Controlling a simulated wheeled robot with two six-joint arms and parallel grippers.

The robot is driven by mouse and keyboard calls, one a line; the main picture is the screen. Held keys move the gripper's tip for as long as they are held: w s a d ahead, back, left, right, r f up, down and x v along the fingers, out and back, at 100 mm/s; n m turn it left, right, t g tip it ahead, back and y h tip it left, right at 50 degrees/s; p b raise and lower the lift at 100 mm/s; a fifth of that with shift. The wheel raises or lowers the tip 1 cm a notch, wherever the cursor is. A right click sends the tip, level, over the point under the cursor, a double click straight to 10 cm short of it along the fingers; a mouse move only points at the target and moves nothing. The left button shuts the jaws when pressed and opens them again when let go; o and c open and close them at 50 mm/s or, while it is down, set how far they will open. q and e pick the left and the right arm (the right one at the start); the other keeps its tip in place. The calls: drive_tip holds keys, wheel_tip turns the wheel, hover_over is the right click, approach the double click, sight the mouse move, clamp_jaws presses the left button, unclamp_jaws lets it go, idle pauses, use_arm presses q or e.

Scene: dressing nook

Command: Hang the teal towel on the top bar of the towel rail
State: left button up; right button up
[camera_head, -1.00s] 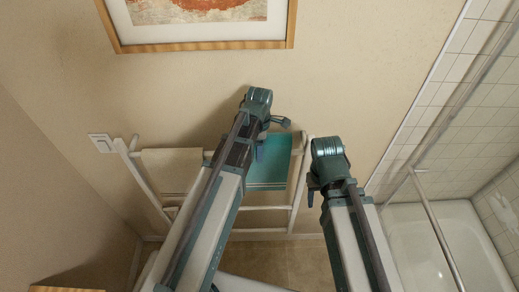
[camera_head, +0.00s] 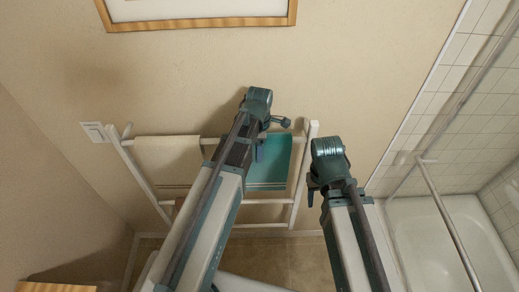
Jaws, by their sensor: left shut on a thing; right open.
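The teal towel (camera_head: 272,163) hangs down in front of the right part of the white towel rail (camera_head: 303,175), at the height of its top bar. My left arm covers its left side. My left gripper (camera_head: 268,135) is at the towel's upper edge and is shut on it; the fingertips are partly hidden. From this angle I cannot tell whether the towel lies over the top bar. My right gripper (camera_head: 313,189) is open and empty, to the right of the rail's right post.
A cream towel (camera_head: 168,160) hangs on the rail's left part. A light switch (camera_head: 95,131) is on the wall at left. A framed picture (camera_head: 200,22) hangs above. A bathtub (camera_head: 430,240) with a metal bar stands at right.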

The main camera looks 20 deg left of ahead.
use_arm(q)
drive_tip(key=o, duration=1.6)
drive_tip(key=shift+c, duration=0.2)
wheel_tip(320, 180, up, 12)
drive_tip(key=p, duration=1.2)
drive_tip(key=shift+r, duration=0.1)
drive_tip(key=shift+s, duration=0.1)
